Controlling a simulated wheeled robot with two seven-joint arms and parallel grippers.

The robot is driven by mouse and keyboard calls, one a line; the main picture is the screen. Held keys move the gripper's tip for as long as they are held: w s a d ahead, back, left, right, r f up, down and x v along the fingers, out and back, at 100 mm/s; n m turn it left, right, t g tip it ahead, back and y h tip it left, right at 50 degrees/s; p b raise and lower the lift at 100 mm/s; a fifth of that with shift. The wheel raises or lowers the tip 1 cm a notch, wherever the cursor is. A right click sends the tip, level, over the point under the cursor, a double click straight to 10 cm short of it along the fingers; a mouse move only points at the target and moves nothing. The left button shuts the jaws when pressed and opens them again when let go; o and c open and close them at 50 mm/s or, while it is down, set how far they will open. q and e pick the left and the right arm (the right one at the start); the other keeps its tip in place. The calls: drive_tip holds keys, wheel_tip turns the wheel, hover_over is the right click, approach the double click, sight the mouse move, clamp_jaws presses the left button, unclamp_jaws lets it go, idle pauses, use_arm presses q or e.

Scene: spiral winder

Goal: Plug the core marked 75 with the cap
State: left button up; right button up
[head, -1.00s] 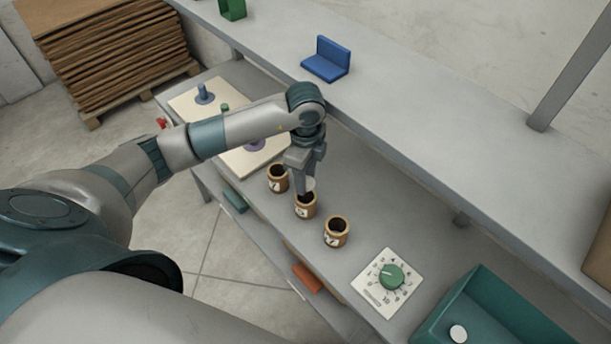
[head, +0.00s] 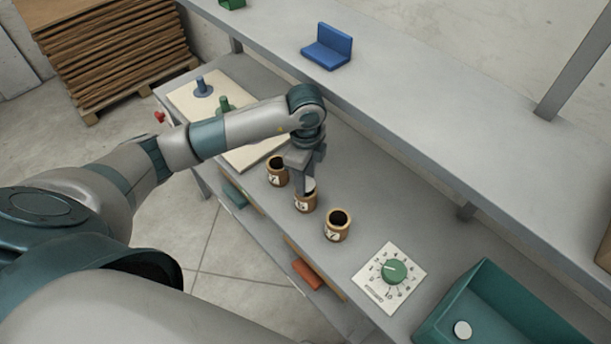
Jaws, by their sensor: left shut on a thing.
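Three short brown cores stand upright in a row on the grey bench: a far one (head: 276,172), a middle one (head: 304,203) and a near one (head: 338,226). Each has a white label, but the numbers are too small to read. The far and near cores show dark open mouths. My left gripper (head: 304,187) points down at the middle core's mouth, shut on a pale cap (head: 310,184). The cap is partly hidden by the fingers, and I cannot tell how deep it sits. My right gripper is not in view.
A white dial plate with a green knob (head: 395,270) lies right of the cores. A teal bin (head: 490,303) holds a white disc (head: 462,330). A grey shelf with a blue bracket (head: 328,48) overhangs behind. A pegged board (head: 187,100) lies at the left.

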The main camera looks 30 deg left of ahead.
use_arm(q)
drive_tip(key=shift+f, duration=0.45)
drive_tip(key=shift+f, duration=0.1)
drive_tip(key=o, duration=1.1)
drive_tip(key=shift+r+b, duration=0.7)
drive_tip(key=shift+r, duration=0.2)
wheel_tip(320, 180, up, 4)
drive_tip(key=shift+r+b, duration=0.25)
drive_tip(key=shift+b, duration=0.45)
drive_tip(key=shift+r, duration=0.65)
